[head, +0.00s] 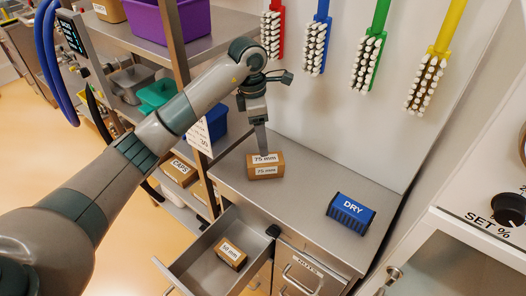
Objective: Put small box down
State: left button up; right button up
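A small brown box labelled "75 mm" (265,166) is on the grey metal cabinet top (310,182), upright and level. My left gripper (263,150) points down at this box, with its finger reaching the box's top or back edge. The fingers show edge-on and their tips are partly hidden by the box, so I cannot tell whether they grip it. Another small brown box, labelled "50 mm" (231,253), lies in the open drawer (203,262) below. My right gripper is not in view.
A blue "DRY" container (351,213) stands on the cabinet top to the right. Red, blue, green and yellow brushes (368,55) hang on the wall. Shelves with a purple bin (170,18) and other boxes stand left. The cabinet top between box and container is clear.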

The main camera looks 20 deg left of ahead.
pick_arm(q)
jog(key=shift+a+r, duration=0.1)
jog(key=shift+r, duration=0.8)
